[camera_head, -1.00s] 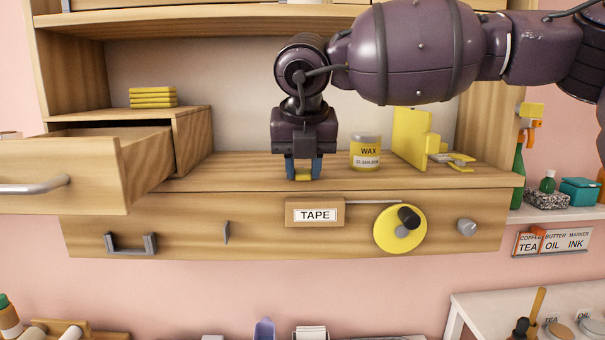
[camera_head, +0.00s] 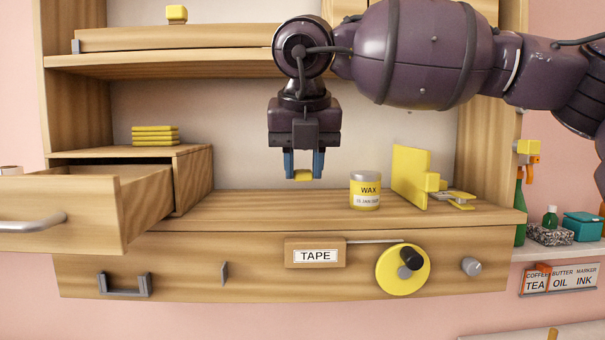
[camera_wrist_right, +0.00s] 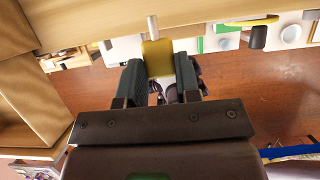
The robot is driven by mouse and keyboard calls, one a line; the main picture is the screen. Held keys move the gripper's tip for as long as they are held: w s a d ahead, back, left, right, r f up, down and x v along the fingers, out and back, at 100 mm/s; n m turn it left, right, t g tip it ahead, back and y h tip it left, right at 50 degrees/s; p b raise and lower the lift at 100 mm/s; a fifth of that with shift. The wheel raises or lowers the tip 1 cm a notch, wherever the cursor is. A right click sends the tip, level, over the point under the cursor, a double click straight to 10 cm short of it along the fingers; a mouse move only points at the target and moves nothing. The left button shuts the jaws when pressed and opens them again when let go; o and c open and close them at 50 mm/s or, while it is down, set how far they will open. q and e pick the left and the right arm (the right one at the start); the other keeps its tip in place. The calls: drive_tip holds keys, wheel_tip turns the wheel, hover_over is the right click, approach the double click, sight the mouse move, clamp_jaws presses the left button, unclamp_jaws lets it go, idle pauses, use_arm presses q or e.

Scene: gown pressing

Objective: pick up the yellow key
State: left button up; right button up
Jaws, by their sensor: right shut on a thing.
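My right gripper (camera_head: 303,168) hangs fingers down above the wooden counter, left of the wax jar. Its blue-tipped fingers are shut on a small yellow piece, the yellow key (camera_head: 303,175), which shows between and just below the tips. It is held clear of the counter. In the right wrist view the yellow key (camera_wrist_right: 157,58) sits between the two dark fingers, with a short grey shaft at its far end. Most of the key is hidden by the fingers in the head view. My left gripper is not in view.
A wax jar (camera_head: 365,190) and a yellow bracket-like block (camera_head: 411,176) stand on the counter (camera_head: 260,207) to the right. An open drawer (camera_head: 60,212) juts out at left. Below, the front carries a TAPE label (camera_head: 315,255) and a yellow disc (camera_head: 402,270).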

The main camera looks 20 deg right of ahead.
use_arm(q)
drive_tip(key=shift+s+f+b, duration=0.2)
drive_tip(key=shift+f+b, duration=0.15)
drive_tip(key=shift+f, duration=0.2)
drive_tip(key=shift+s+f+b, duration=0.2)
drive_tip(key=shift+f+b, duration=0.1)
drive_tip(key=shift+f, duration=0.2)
use_arm(e)
drive_tip(key=s+a, duration=0.2)
drive_tip(key=s, duration=0.6)
drive_tip(key=s+a, duration=0.2)
drive_tip(key=s, duration=0.6)
drive_tip(key=shift+s+a, duration=0.3)
drive_tip(key=shift+a, duration=0.05)
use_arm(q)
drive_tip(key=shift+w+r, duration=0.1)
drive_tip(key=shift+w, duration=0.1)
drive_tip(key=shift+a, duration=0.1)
use_arm(e)
drive_tip(key=shift+a, duration=0.1)
